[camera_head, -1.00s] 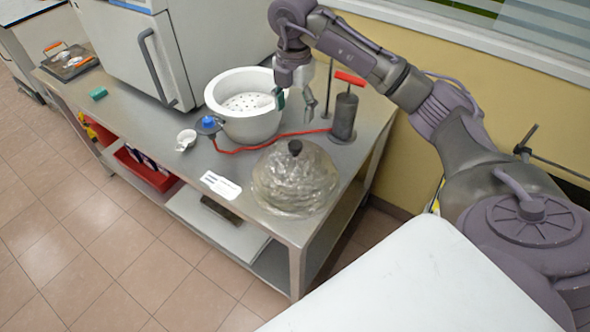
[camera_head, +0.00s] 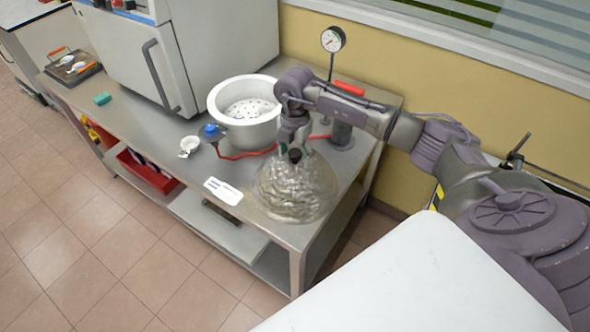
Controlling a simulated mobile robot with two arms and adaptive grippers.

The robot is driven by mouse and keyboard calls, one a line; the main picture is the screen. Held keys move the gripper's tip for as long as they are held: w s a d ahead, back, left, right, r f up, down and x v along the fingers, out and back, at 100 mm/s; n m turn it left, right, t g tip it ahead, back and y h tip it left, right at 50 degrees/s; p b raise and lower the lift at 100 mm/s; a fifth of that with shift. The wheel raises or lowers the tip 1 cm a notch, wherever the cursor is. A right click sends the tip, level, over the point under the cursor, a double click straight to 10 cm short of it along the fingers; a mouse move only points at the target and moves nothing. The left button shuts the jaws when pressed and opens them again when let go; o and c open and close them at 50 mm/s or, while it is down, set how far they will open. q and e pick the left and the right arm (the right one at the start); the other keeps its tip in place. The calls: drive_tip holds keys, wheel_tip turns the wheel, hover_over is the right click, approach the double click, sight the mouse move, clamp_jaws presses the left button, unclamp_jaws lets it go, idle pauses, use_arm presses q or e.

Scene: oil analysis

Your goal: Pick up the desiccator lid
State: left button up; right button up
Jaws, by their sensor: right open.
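The desiccator lid (camera_head: 296,190) is a clear glass dome with a black knob (camera_head: 295,155) on top. It sits on the metal table near its front right corner. My right gripper (camera_head: 295,151) is at the knob, pointing down, with its fingers around or just beside it; the exact contact is too small to tell. The gripper is open. The white desiccator bowl (camera_head: 215,104), with a perforated plate inside, stands behind and to the left of the lid. My left gripper is not in view.
A grey pump (camera_head: 341,135) with a red handle and red hose stands behind the lid, near my arm. A blue-capped item (camera_head: 210,131), a small white cup (camera_head: 188,146) and a white label (camera_head: 223,191) lie to the left. A large oven (camera_head: 215,50) fills the back left.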

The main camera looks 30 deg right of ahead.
clamp_jaws()
drive_tip(key=shift+w+r, duration=0.1)
idle(0.5)
